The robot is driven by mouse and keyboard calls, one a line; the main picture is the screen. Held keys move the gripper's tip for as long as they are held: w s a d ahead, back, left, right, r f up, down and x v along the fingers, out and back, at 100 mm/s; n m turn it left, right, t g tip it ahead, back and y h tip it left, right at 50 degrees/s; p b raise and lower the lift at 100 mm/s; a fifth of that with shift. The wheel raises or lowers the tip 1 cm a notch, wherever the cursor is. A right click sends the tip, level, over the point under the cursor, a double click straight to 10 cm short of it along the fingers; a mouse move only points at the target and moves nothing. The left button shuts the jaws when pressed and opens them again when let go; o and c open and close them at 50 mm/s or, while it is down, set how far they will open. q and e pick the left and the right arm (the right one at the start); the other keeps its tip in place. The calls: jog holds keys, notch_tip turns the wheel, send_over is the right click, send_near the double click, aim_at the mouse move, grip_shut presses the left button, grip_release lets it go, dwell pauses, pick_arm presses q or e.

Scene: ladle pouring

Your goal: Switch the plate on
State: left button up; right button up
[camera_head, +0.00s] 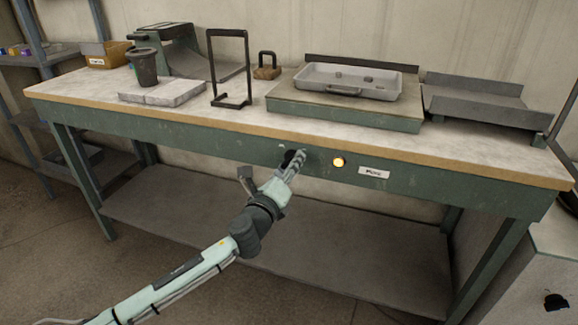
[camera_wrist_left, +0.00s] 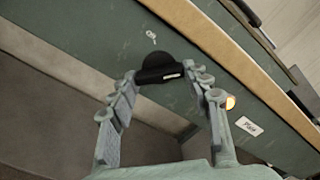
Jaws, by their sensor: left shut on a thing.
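The plate (camera_head: 285,92) is a flat block on the bench with a grey tray (camera_head: 315,78) standing on it. On the bench's green front panel below are a black knob (camera_head: 287,157), a lamp (camera_head: 339,162) glowing orange, and a white label (camera_head: 374,173), which reads "Plate" in the left wrist view (camera_wrist_left: 247,124). My left gripper (camera_head: 292,161) is shut on the knob. In the left wrist view its fingertips (camera_wrist_left: 161,74) sit on either side of the knob (camera_wrist_left: 157,60); a pale mark shows above it. My right gripper is out of view.
A lower shelf (camera_head: 330,240) lies under the bench. The floor in front is clear.

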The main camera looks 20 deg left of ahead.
pick_arm(q)
jog(key=shift+m, duration=0.3)
dwell(0.4)
jog(key=o, duration=1.2)
jog(key=shift+c, duration=0.2)
jog(key=shift+s, duration=0.1)
jog(key=s, duration=1.1)
jog(key=shift+s+a, duration=0.25)
jog(key=shift+s, duration=0.15)
jog(key=w, duration=1.2)
jog(key=shift+d, duration=0.25)
jog(key=shift+s, duration=0.1)
